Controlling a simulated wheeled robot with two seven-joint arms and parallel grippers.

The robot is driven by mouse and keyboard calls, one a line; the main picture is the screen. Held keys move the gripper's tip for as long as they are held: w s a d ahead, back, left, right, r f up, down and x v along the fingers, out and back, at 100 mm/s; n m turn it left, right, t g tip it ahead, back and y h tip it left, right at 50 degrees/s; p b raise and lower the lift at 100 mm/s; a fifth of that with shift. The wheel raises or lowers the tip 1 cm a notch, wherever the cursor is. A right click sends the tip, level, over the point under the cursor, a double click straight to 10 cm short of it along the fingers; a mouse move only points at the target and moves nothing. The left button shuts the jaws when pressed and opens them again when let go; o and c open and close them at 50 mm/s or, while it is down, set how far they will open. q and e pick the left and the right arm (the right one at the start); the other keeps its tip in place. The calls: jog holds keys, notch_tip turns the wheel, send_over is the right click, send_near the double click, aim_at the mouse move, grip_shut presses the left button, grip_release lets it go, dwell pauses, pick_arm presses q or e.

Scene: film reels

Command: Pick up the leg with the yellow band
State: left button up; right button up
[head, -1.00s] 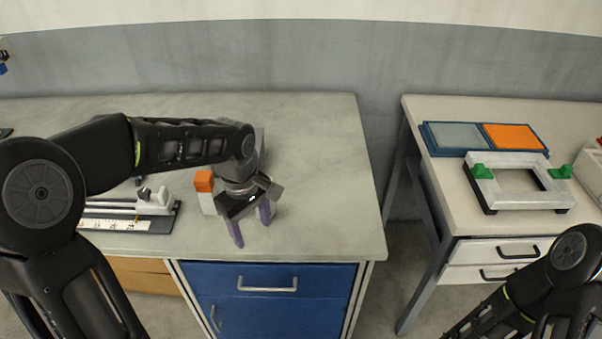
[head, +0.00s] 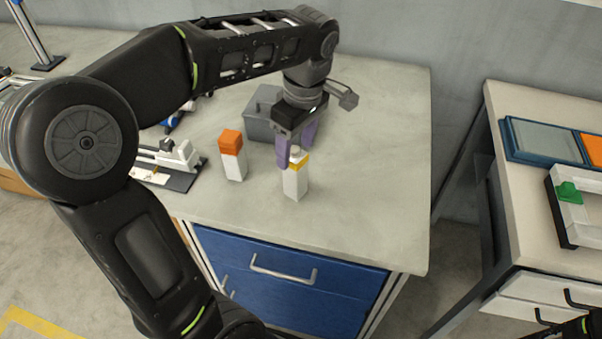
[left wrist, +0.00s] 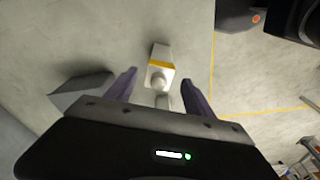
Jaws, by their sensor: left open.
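The leg with the yellow band (head: 295,180) is a white block with a knob on top. It stands upright on the grey worktop near its front edge. My left gripper (head: 296,150) is open, with its purple fingers pointing down just behind and above the leg's top. A similar white leg with an orange top (head: 232,160) stands to the left. My right gripper does not show; only a bit of that arm is at the lower right corner.
A grey box (head: 262,118) stands behind the gripper. A black fixture with a white clamp (head: 180,165) lies to the left. The worktop right of the leg is clear. A second table (head: 530,200) with trays stands across a gap.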

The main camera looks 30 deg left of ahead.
aim_at(294, 169)
pick_arm(q)
jog(key=shift+s+r, duration=0.1)
jog(key=shift+a+f, duration=0.1)
jog(key=shift+f, duration=1.2)
jog(key=shift+w+a+f+p, duration=0.1)
jog(key=shift+a+f+p, duration=0.1)
jog(key=shift+f, duration=1.1)
jog(key=shift+w+a+f+p, duration=0.1)
jog(key=shift+f+p, duration=0.1)
jog(key=shift+f, duration=1.1)
grip_shut()
